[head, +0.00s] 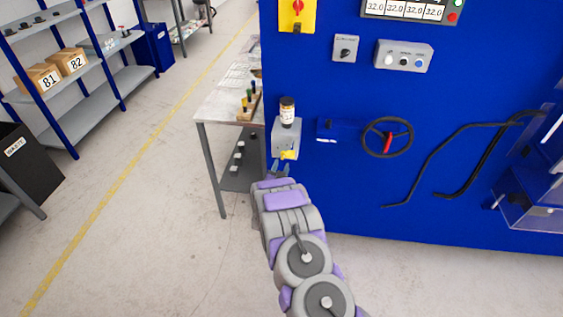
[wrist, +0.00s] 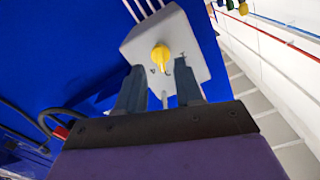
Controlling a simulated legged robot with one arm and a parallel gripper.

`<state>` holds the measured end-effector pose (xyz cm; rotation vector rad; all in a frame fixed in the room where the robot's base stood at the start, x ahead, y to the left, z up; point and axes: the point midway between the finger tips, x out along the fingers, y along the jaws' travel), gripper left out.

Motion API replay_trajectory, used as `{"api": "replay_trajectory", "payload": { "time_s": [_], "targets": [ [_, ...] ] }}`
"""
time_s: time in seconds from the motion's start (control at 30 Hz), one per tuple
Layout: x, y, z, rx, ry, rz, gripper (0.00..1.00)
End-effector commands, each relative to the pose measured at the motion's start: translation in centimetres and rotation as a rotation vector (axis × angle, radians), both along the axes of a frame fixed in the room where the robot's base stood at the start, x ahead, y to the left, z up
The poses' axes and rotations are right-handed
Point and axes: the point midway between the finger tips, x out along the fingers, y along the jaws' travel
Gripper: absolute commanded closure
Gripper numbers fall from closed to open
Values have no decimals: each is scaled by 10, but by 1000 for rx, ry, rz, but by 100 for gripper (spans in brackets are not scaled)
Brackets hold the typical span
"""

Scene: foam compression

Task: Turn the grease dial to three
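The grease dial (head: 289,155) is a yellow knob on the front of a grey box (head: 285,133) fixed to the blue machine panel. A jar with a dark cap (head: 287,110) stands on top of the box. In the wrist view the yellow dial (wrist: 160,56) sits on the pale box (wrist: 187,30), with small marks below it that are too small to read. My gripper (head: 280,168) is just below and in front of the dial. In the wrist view its two fingers (wrist: 159,85) are apart, with the dial beyond their tips and nothing between them.
A handwheel with a red handle (head: 387,138) is on the panel to the right. Bent dark hoses (head: 440,150) hang farther right. A metal table (head: 222,105) stands close on the left. A yellow-and-red switch (head: 297,14) is above.

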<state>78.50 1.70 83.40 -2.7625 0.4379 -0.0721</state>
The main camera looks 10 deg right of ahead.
Motion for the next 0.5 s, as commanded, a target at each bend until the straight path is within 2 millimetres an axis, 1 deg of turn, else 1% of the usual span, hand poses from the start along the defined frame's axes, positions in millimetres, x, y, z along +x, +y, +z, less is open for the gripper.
{"api": "replay_trajectory", "payload": {
  "time_s": [0.03,0.23,0.5],
  "targets": [
    [-8,4,2,1,2,2,64],
    [-43,16,2,-2,2,3,64],
    [-95,33,-1,-1,6,3,64]
  ]
}}
